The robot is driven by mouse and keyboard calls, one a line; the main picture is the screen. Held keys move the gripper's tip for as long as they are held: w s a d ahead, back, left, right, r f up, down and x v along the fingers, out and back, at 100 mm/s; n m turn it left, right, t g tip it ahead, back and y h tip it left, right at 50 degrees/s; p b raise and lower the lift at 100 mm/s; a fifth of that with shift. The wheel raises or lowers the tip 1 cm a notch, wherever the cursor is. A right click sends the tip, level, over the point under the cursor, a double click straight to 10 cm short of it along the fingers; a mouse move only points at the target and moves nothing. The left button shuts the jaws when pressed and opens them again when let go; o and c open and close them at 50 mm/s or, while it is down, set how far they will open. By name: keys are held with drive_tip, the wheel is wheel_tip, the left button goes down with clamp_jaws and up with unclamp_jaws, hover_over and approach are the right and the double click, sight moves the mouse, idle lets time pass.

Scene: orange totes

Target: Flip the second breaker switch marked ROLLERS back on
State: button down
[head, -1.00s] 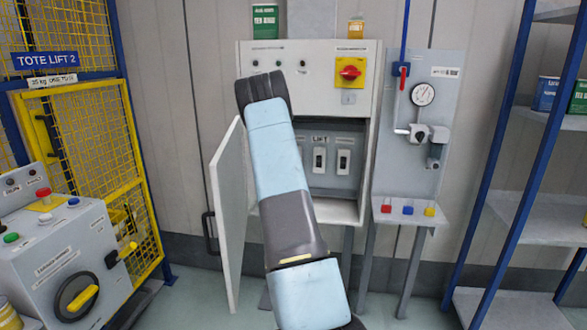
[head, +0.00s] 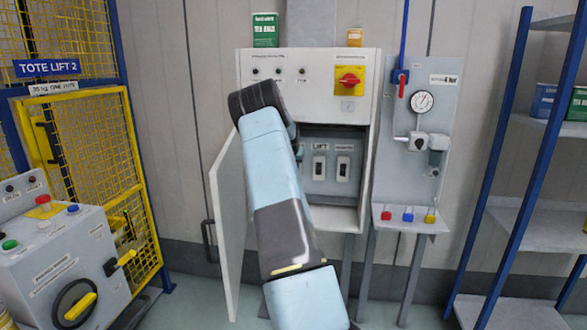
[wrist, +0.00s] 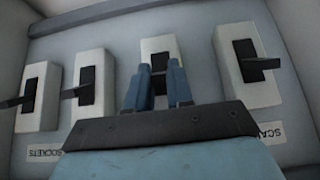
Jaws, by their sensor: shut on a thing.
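The breaker cabinet (head: 310,62) stands open, with its door (head: 228,220) swung out to the left. The LIFT breaker (head: 319,168) and another breaker (head: 343,168) to its right show in the head view; my arm hides those further left. In the wrist view the row appears upside down, with the SOCKETS breaker (wrist: 51,85) at the far left and one labelled SCAN… (wrist: 222,50) at the right. My gripper (wrist: 158,66) is at the breaker third from the left (wrist: 160,45), its fingers shut on the dark switch lever (wrist: 158,78). That breaker's label is hidden behind my gripper.
The neighbouring switch levers stick out close on both sides in the wrist view. A red rotary switch on a yellow plate (head: 350,82) is above the recess. A gauge panel (head: 447,90) stands right, a control console (head: 60,262) left, a blue-framed shelf (head: 520,215) far right.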

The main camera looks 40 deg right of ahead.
drive_tip(key=shift+w+d+r+g, duration=0.1)
drive_tip(key=shift+d+r+g, duration=0.1)
drive_tip(key=shift+g, duration=0.1)
idle(0.4)
drive_tip(key=c, duration=1)
unclamp_jaws()
drive_tip(key=shift+a+f, duration=0.1)
drive_tip(key=v, duration=1.3)
drive_tip(key=shift+s+r, duration=0.2)
drive_tip(key=shift+r, duration=0.1)
